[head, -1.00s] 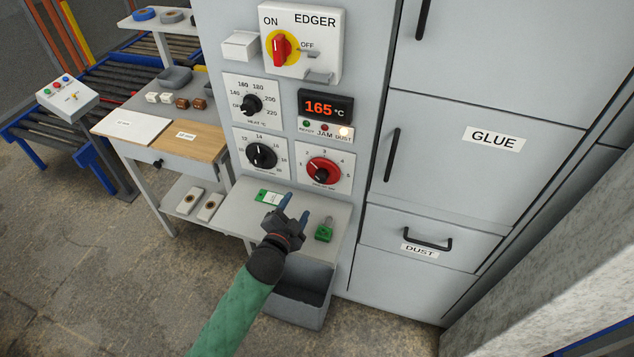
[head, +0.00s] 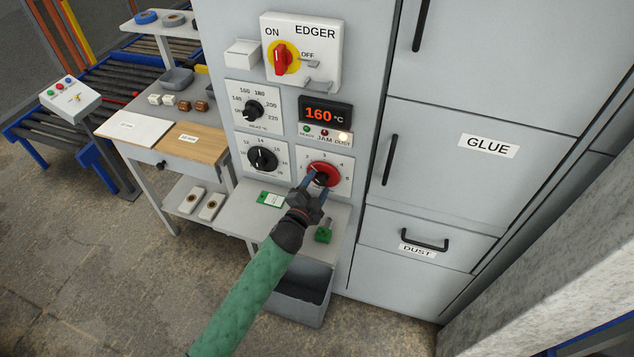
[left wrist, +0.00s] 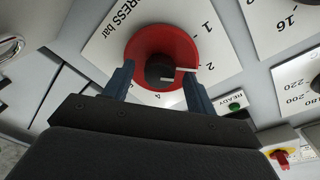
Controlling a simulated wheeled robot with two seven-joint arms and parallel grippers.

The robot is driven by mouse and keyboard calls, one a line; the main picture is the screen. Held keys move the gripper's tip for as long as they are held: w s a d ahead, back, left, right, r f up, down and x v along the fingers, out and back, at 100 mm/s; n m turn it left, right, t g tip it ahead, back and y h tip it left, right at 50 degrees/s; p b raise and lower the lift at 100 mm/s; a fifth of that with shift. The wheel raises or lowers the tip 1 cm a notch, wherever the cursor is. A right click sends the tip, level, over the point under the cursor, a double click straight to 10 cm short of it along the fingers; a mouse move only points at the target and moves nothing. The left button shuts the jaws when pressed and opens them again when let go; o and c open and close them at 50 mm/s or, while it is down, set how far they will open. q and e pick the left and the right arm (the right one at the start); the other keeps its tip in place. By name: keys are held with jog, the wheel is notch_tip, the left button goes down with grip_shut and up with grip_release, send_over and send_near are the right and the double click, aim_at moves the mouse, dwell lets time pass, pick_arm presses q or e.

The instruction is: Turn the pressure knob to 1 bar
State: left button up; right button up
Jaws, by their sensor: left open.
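The pressure knob (head: 322,174) is a black grip on a red disc, low on the edger's grey panel. In the left wrist view the disc (left wrist: 150,42) sits on a white plate marked "PRESS bar". The white pointer on its black grip (left wrist: 159,68) points close to the 2 mark; the 1 mark is further round the scale. My left gripper (head: 317,183) is open in front of the knob. In the left wrist view its two blue fingers (left wrist: 158,72) appear on either side of the black grip; contact cannot be told. My right gripper is not in view.
A black dial (head: 262,159) is left of the knob and a heat dial (head: 253,111) above that. The display (head: 325,114) reads 160 °C. A grey bin (head: 300,299) is underneath.

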pick_arm(q)
jog(key=shift+w+d, duration=0.1)
jog(key=shift+w, duration=0.1)
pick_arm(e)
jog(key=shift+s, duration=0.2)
pick_arm(q)
jog(key=c, duration=1)
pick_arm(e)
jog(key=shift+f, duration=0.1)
pick_arm(q)
jog(key=shift+f, duration=0.1)
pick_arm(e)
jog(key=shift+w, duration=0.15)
pick_arm(q)
jog(key=shift+n+b, duration=0.45)
jog(key=shift+n, duration=0.25)
jog(key=n+b, duration=0.1)
jog(key=n, duration=0.3)
jog(key=shift+f+t, duration=0.1)
jog(key=shift+t, duration=0.3)
jog(key=shift+n+b, duration=0.45)
jog(key=shift+n, duration=0.65)
jog(key=shift+d+n, duration=0.1)
jog(key=shift+n, duration=0.7)
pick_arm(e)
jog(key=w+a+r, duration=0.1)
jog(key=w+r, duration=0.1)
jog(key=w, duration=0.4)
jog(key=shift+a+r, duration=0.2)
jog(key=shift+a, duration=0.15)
